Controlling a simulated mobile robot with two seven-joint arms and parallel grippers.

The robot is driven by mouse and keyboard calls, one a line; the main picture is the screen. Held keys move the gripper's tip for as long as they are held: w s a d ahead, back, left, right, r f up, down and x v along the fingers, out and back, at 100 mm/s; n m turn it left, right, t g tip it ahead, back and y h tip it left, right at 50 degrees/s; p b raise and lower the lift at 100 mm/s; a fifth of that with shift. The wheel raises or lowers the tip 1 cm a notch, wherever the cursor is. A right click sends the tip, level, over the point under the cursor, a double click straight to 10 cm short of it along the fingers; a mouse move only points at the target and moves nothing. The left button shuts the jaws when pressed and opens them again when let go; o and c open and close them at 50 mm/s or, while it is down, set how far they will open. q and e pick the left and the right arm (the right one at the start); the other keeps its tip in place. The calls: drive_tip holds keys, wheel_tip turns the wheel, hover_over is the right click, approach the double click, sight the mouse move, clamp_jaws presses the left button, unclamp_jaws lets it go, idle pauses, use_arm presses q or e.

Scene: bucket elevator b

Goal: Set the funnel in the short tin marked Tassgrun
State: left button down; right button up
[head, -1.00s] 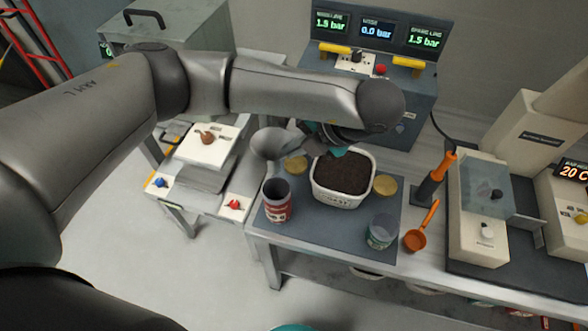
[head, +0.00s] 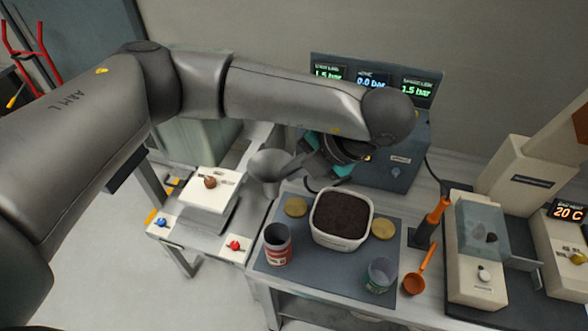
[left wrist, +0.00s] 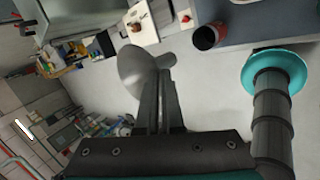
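The grey funnel (head: 268,166) is held in the air by my left gripper (head: 300,165), above the bench's back left area. In the left wrist view the fingers (left wrist: 158,95) are shut on the funnel (left wrist: 140,70). A taller tin with a red label (head: 277,247) stands at the left of the dark mat, and it also shows in the left wrist view (left wrist: 207,37). A shorter tin with a greenish label (head: 380,275) stands at the mat's front right, open at the top. Its lettering is too small to read. My right gripper is not in view.
A white tub of dark soil (head: 342,238) stands between the tins on the mat (head: 315,278), with gold discs (head: 296,207) beside it. An orange scoop (head: 415,283) lies right of the short tin. A gauge box (head: 400,165) stands behind, a beige machine (head: 477,270) right.

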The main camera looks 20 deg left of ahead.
use_arm(q)
drive_tip(key=shift+r+p, duration=1.15)
drive_tip(key=shift+r, duration=1.25)
